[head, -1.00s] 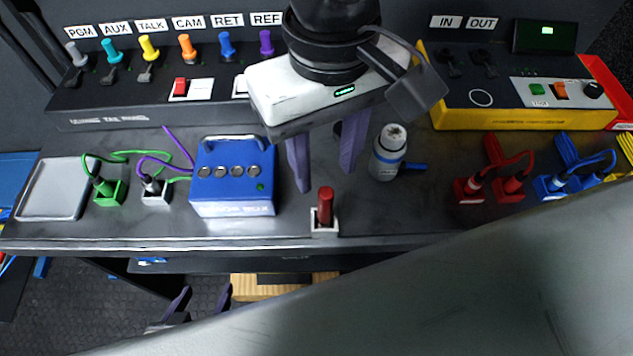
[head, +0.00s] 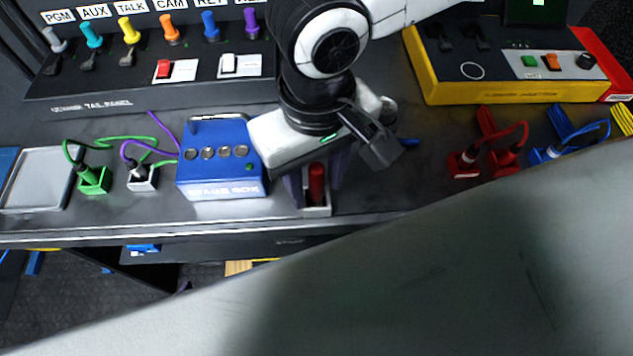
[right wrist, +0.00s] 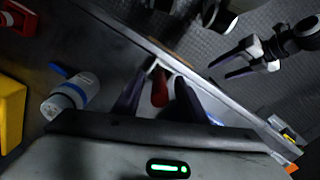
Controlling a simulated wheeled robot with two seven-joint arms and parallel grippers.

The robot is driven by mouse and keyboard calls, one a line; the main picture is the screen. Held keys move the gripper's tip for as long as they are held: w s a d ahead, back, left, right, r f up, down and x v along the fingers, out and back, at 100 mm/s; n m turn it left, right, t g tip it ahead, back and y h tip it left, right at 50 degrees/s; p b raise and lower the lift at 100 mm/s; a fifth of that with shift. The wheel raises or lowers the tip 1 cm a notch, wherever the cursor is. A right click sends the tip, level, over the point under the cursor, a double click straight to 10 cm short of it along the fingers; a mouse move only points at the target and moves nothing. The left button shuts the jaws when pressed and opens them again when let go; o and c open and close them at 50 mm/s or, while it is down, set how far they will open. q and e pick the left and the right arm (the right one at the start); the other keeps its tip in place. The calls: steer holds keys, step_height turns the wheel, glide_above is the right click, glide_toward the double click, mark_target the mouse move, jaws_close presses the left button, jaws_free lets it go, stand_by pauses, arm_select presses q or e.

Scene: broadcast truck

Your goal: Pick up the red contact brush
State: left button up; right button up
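The red contact brush (head: 316,184) stands upright in a small light holder (head: 317,211) near the front edge of the bench. My right gripper (head: 315,190) is lowered over it, with one dark finger on each side of the brush. In the right wrist view the brush (right wrist: 159,88) shows between the two spread fingers (right wrist: 158,97), with gaps that look clear of it. My left gripper (right wrist: 248,62) shows in the right wrist view below the bench edge, its two fingers apart and nothing between them. In the head view it is almost wholly hidden.
A blue box (head: 221,187) stands close to the left of my right gripper. A white canister (right wrist: 70,95) with a blue part is close by on the other side. Red sockets (head: 462,163) with cables stand to the right. The bench front (head: 230,226) is bare.

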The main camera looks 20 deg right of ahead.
jaws_close()
steer(key=shift+r, duration=0.1)
